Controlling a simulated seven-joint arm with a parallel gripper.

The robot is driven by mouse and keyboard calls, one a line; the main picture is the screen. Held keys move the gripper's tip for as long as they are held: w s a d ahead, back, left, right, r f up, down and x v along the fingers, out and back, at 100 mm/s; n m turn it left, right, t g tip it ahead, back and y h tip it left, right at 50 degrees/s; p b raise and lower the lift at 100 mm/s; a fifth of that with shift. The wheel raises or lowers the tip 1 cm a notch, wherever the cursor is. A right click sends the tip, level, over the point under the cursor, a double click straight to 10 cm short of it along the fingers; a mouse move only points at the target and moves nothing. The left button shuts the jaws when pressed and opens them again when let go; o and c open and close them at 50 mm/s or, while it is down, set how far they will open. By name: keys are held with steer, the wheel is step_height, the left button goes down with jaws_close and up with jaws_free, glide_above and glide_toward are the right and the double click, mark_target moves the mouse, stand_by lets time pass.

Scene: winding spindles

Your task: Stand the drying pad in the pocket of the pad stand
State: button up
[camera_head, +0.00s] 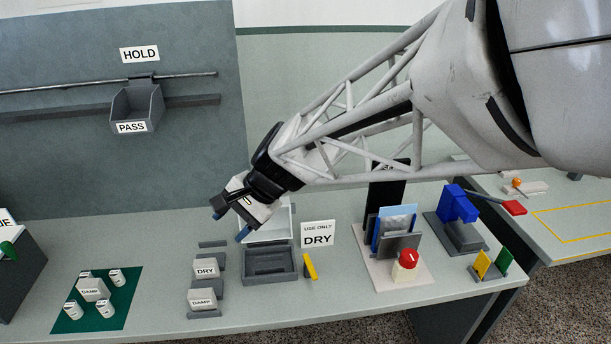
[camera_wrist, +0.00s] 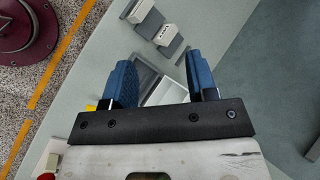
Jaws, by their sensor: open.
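I cannot tell for sure which piece is the drying pad or the pad stand. A grey block labelled DRY (camera_head: 206,268) and another labelled DAMP (camera_head: 202,299) sit in small dark holders left of the middle. A dark holder with no label (camera_head: 212,244) is behind them. A dark recessed tray (camera_head: 270,279) lies to their right. My gripper (camera_head: 228,220) is above and behind the tray, tilted down to the left. Its blue fingers are apart with nothing between them; it also shows in the wrist view (camera_wrist: 165,85). It partly hides a pale framed piece (camera_head: 283,228).
A yellow piece (camera_head: 310,267) leans right of the tray, near a USE ONLY DRY sign (camera_head: 318,235). Further right are a red button (camera_head: 406,259), blue and grey upright plates (camera_head: 394,228) and a blue device (camera_head: 457,204). A green mat (camera_head: 122,310) with white spools lies left.

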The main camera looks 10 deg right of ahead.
steer(key=s+d+r+n+h, duration=0.1)
steer(key=s+d+n+h, duration=0.1)
steer(key=s+d, duration=0.3)
steer(key=s+d+r+n+t+h, duration=0.1)
steer(key=s+d, duration=0.4)
steer(key=d, duration=0.6)
steer(key=s+d+r+n+t+h, duration=0.1)
steer(key=s+d+r+n+h, duration=0.1)
steer(key=s+d, duration=0.4)
steer(key=d+n+h, duration=0.1)
steer(key=d+h, duration=0.1)
steer(key=d, duration=0.1)
steer(key=shift+h, duration=0.4)
steer(key=shift+o, duration=0.4)
steer(key=shift+w, duration=0.1)
